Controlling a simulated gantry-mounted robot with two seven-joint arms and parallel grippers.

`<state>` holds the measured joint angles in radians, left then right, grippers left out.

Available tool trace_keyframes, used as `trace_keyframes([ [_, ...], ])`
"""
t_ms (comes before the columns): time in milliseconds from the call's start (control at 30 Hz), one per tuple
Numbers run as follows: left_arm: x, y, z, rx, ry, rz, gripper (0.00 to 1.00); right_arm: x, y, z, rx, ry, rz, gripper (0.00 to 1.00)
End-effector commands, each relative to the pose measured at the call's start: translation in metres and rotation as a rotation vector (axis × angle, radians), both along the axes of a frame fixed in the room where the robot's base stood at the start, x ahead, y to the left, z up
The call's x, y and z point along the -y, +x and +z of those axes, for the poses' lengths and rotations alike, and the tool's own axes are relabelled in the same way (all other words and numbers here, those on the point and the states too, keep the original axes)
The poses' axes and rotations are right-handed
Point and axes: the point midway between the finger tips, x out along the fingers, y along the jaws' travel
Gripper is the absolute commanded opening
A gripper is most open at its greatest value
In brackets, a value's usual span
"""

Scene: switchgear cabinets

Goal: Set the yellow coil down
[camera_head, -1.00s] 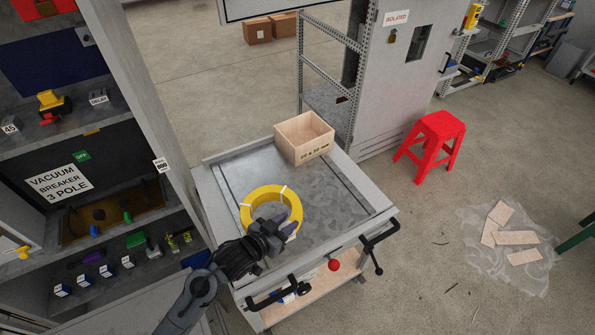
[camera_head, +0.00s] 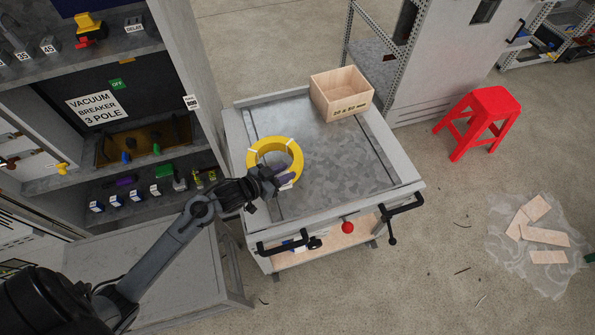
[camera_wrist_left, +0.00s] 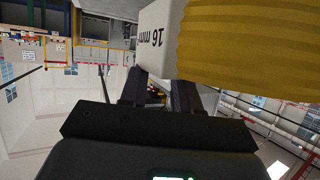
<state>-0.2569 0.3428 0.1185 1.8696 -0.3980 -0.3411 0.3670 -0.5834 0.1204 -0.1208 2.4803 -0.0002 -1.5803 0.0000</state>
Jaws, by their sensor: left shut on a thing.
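The yellow coil (camera_head: 265,145) is a ring with white bands, at the left front part of the grey metal cart top (camera_head: 340,160). My left gripper (camera_head: 282,179) is at the coil's near right side, shut on it. My right gripper is not in view.
A wooden box (camera_head: 341,94) stands at the cart's back right corner. The cart top's middle and right are clear. An open cabinet with shelves (camera_head: 110,120) stands close on the left. A red stool (camera_head: 477,120) is on the floor to the right.

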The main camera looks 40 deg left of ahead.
Motion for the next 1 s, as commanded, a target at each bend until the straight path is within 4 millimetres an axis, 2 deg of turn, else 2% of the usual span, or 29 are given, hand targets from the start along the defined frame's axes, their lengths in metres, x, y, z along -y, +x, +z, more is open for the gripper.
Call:
trace_keyframes([
  [100,-0.011,-0.002,-0.003,0.009,0.003,0.0,0.0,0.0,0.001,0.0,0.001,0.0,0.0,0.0],
  [233,-0.017,-0.004,-0.006,0.012,0.001,-0.001,0.0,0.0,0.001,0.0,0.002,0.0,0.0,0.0],
  [467,-0.018,-0.004,-0.014,0.009,0.001,0.0,0.0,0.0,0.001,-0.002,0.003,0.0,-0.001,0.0],
  [767,-0.018,-0.004,-0.044,0.011,0.001,0.0,0.0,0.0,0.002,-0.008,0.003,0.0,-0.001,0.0],
  [1000,-0.018,-0.005,-0.048,0.009,0.001,0.001,0.0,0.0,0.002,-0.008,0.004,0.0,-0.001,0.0],
])
